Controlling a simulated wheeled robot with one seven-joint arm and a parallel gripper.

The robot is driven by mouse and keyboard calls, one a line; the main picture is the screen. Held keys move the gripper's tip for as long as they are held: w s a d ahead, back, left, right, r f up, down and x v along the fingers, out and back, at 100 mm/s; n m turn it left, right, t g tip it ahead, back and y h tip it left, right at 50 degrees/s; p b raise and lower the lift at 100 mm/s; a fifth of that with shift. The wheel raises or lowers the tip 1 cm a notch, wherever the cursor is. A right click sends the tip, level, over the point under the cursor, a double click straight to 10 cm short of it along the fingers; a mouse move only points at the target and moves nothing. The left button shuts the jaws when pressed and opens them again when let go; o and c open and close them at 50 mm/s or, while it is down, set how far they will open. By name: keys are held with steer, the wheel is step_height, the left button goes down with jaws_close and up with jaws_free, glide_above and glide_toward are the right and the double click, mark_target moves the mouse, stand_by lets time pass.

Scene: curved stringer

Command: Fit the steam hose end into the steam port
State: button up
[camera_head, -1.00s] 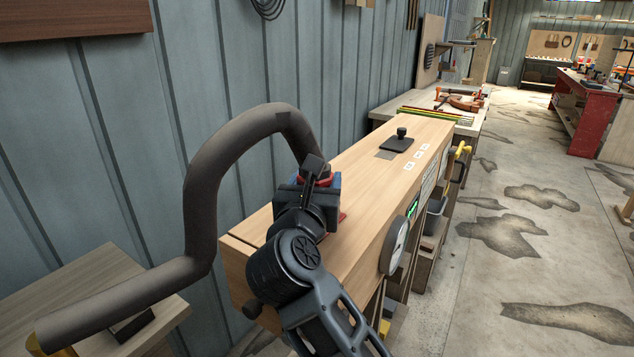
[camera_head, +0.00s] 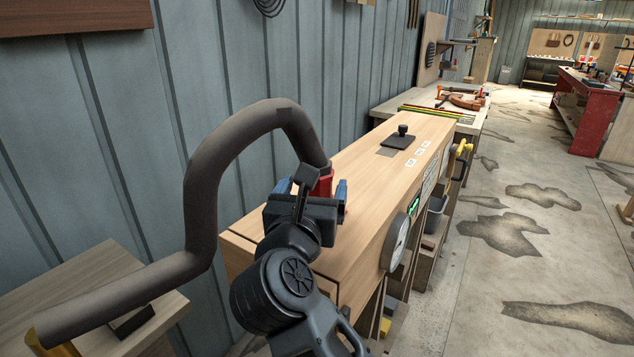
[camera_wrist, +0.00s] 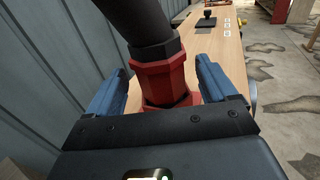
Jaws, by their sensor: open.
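The dark grey steam hose (camera_head: 200,200) rises in a bend and comes down at the near part of the long wooden steam box (camera_head: 375,190). Its lower end meets a red collar (camera_head: 324,185), which also shows in the wrist view (camera_wrist: 160,78). Red parts below the collar stand over the box top, where the steam port would be; how deep the hose end sits is hidden. My gripper (camera_head: 312,192) is open, its blue fingers on either side of the red parts. In the wrist view, gaps show between the fingers (camera_wrist: 165,90) and the collar.
The hose's other end has a yellow fitting (camera_head: 55,346) by a side table (camera_head: 80,290) at the lower left. A round gauge (camera_head: 395,242) is on the box's front. The wall stands close behind; the floor at right is open.

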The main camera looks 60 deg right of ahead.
steer(key=v, duration=0.7)
steer(key=shift+s+a+b, duration=0.2)
steer(key=shift+a+b, duration=0.1)
steer(key=shift+b, duration=0.05)
steer(key=shift+s+a+f, duration=0.1)
steer(key=shift+s, duration=0.3)
steer(key=s+a+f+n+t+y, duration=0.3)
steer(key=s+n+t, duration=0.35)
steer(key=n, duration=0.75)
steer(key=s+a+n+t+y, duration=0.2)
steer(key=s+a+n+t, duration=0.45)
steer(key=n, duration=0.85)
steer(key=s+a+f+n+g+y, duration=0.2)
steer(key=s+f+n+g+y, duration=0.3)
steer(key=s+f+n+y, duration=0.6)
steer(key=n, duration=0.9)
steer(key=shift+s+f+g, duration=0.2)
steer(key=shift+s+g, duration=0.1)
steer(key=shift+s, duration=0.05)
steer(key=shift+d, duration=0.1)
